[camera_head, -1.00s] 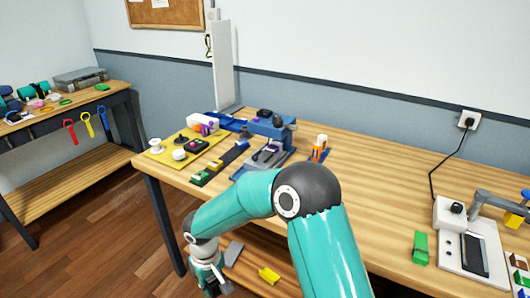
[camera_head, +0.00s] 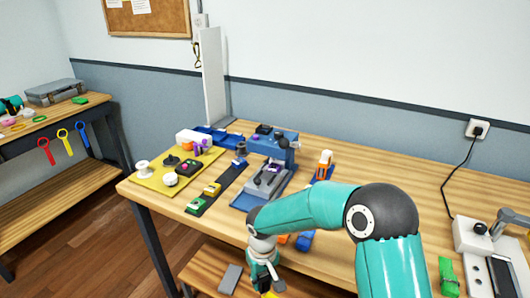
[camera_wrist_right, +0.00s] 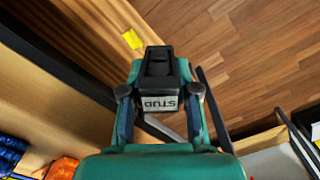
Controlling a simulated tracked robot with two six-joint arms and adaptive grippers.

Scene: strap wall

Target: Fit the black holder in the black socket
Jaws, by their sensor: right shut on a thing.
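My right gripper (camera_head: 265,279) hangs low in front of the bench's front edge, pointing down. In the right wrist view it is shut on a black block-like part (camera_wrist_right: 160,75) with a pale label reading STUD, which looks like the black holder. The fingers grip it from both sides, and nothing else touches it there. I cannot tell for sure which dark part is the black socket; a blue fixture with dark parts (camera_head: 272,143) stands on the bench. My left gripper is not in view.
A yellow board (camera_head: 150,180) with knobs lies at the bench's left end. A dark strip with coloured blocks (camera_head: 212,189) lies beside it. An orange-and-white item (camera_head: 325,160) stands right of the fixture. A lower shelf holds a grey plate (camera_head: 231,278). The back right benchtop is clear.

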